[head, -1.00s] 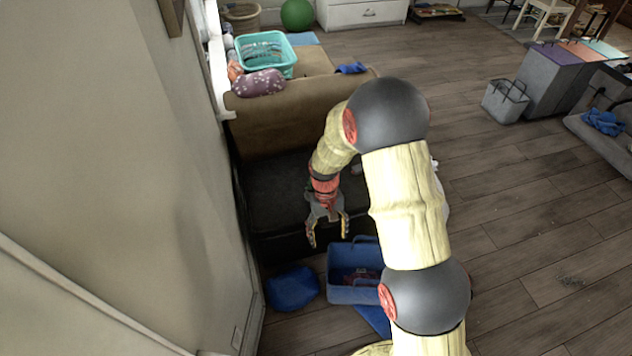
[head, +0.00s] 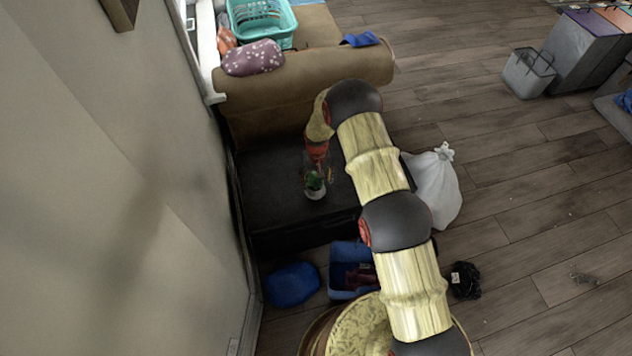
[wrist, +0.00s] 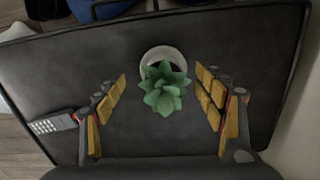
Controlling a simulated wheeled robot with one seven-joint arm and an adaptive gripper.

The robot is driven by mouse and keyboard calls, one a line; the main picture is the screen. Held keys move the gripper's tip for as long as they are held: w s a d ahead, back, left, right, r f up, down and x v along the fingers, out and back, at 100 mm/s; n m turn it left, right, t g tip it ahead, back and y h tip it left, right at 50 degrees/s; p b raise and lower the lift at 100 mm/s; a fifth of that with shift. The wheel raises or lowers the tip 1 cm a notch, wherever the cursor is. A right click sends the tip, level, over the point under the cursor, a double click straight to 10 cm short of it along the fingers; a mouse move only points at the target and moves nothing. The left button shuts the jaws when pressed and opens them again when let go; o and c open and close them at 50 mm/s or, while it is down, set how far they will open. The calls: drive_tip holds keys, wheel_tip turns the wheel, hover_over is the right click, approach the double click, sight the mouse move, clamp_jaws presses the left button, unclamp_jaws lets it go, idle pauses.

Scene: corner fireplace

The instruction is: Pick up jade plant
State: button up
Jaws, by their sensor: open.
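The jade plant (wrist: 163,88) is a small green rosette in a round white pot (wrist: 150,54). It stands on a dark, flat-topped piece of furniture (head: 262,190). In the head view the jade plant (head: 315,184) shows just below my gripper (head: 318,172), which partly blends into the dark top. In the wrist view my gripper (wrist: 160,105) is open, with yellow-padded fingers to the left and right of the plant. A gap shows between the plant and each finger.
A phone or remote (wrist: 52,123) lies on the dark top beside the left finger. A blue bin (head: 345,270) and blue bundle (head: 291,285) are on the floor in front. A white bag (head: 436,186) stands to the right, the wall to the left.

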sight(315, 190)
drive_tip(key=shift+w+f, duration=0.1)
drive_tip(key=shift+w, duration=0.25)
wheel_tip(315, 190, down, 3)
drive_tip(key=shift+w+a+r+b, duration=0.1)
drive_tip(key=shift+r+b, duration=0.1)
drive_tip(key=shift+b, duration=0.35)
drive_tip(key=f, duration=0.1)
drive_tip(key=f+b, duration=0.1)
drive_tip(key=f, duration=0.1)
drive_tip(key=f+b, duration=0.1)
drive_tip(key=f, duration=0.1)
drive_tip(key=shift+w+a, duration=0.25)
drive_tip(key=shift+w, duration=0.15)
drive_tip(key=shift+c, duration=0.4)
drive_tip(key=c, duration=1.4)
